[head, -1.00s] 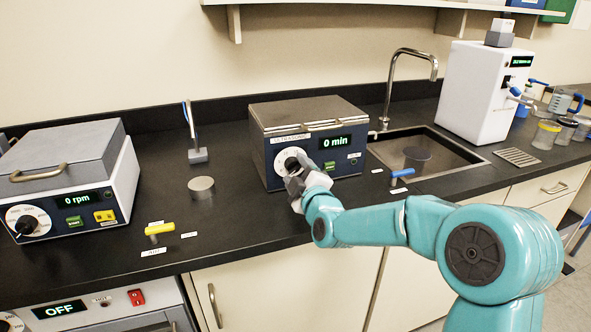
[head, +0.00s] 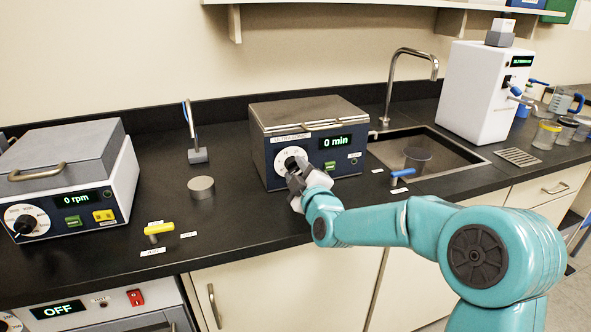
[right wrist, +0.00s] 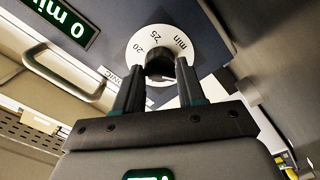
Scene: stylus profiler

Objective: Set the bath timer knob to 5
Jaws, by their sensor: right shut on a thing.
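The ultrasonic bath (head: 310,115) is a dark blue box with a grey lid on the counter. Its display (head: 337,142) reads "0 min". The timer knob (head: 294,162) is black on a white dial (head: 280,157) on the bath's front, partly hidden by my gripper. My right gripper (head: 297,174) is at the knob. The 5 mark is not readable. My left gripper is not in view.
A centrifuge-like box (head: 70,180) reading "0 rpm" stands at left. A yellow-handled valve (head: 159,228) and a blue-handled valve (head: 402,173) stand on the counter.

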